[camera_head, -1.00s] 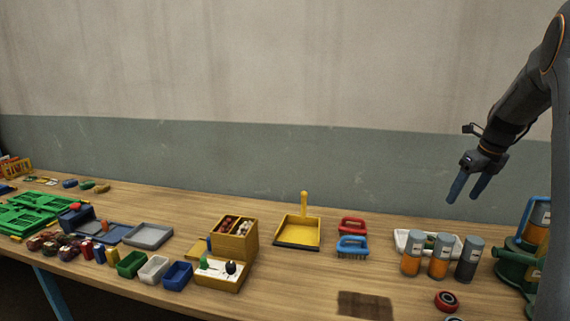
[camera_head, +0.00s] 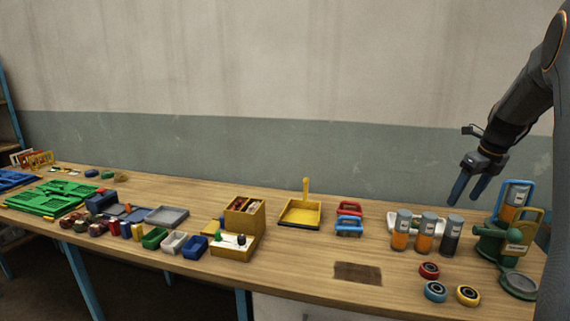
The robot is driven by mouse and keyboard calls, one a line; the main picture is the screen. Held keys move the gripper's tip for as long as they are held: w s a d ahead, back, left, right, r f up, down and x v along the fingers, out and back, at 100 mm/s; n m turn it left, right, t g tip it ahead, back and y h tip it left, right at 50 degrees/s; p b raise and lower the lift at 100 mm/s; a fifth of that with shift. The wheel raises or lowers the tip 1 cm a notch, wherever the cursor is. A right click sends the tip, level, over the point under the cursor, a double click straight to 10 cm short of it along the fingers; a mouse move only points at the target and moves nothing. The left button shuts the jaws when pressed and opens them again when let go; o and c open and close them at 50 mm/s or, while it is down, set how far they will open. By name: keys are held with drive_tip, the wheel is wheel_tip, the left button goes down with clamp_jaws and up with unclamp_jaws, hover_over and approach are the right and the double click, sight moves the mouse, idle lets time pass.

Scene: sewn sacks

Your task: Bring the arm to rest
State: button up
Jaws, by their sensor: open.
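My gripper (camera_head: 468,191) is at the right, at the end of my dark arm (camera_head: 522,110). Its two blue fingers point down and stand apart, with nothing between them. It hangs above the right part of the wooden table (camera_head: 310,262), in front of the grey-green wall band. It appears clear of the jars below. No sacks can be made out.
Below my gripper stand several orange and dark jars (camera_head: 425,233) by a white tray (camera_head: 392,224). A green device (camera_head: 502,240) is at far right, with several round rings (camera_head: 434,291) near the front edge.

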drive_tip(key=s+a+f+n+g+b, duration=0.1)
drive_tip(key=s+a+f+n+b, duration=0.3)
drive_tip(key=a+n, duration=0.55)
drive_tip(key=s+a+f+n+b, duration=0.1)
drive_tip(key=s+a+f+n, duration=0.5)
drive_tip(key=a, duration=0.6)
drive_tip(key=s+a+f+n+b, duration=0.1)
drive_tip(key=s+a+f+n, duration=0.2)
drive_tip(key=s+a+n, duration=0.1)
drive_tip(key=s+a+f+n+b, duration=0.2)
drive_tip(key=s+a+f+n, duration=0.1)
drive_tip(key=s+a+n, duration=0.2)
drive_tip(key=s+a+f+n+g+b, duration=0.1)
drive_tip(key=s+a+f+n, duration=0.2)
drive_tip(key=s+n, duration=0.5)
drive_tip(key=shift+s+a+f+h+b, duration=0.25)
drive_tip(key=shift+s+a+h+b, duration=0.1)
drive_tip(key=shift+s+a, duration=0.25)
